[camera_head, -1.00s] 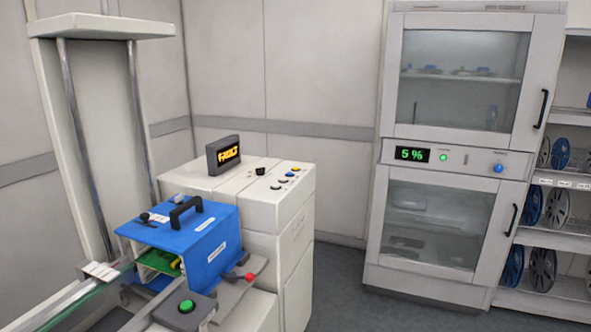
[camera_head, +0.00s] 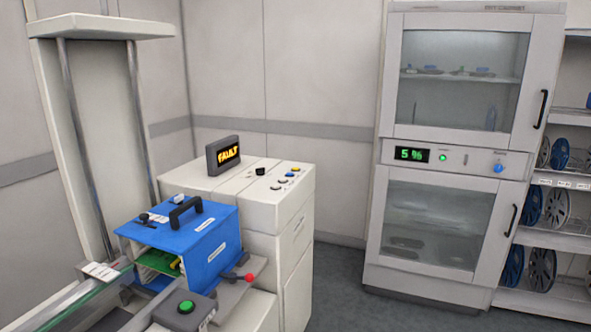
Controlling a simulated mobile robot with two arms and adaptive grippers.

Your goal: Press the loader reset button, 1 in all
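A white loader cabinet (camera_head: 283,214) carries a dark display (camera_head: 223,155) that reads FAULT in orange. On its top are a black knob (camera_head: 260,171) and several small buttons, among them a blue one (camera_head: 289,174), a yellow one and a pale one. A green button (camera_head: 186,307) sits on a grey box in front of the blue magazine (camera_head: 212,257). I cannot read any label that tells which button is the reset. Neither of my grippers is in view.
A red-knobbed lever (camera_head: 249,277) is beside the blue magazine, which has a black handle. A glass-topped conveyor (camera_head: 88,296) runs at the lower left. A dry cabinet (camera_head: 452,156) showing 5 % and a reel shelf (camera_head: 565,180) stand right. Grey floor is free between.

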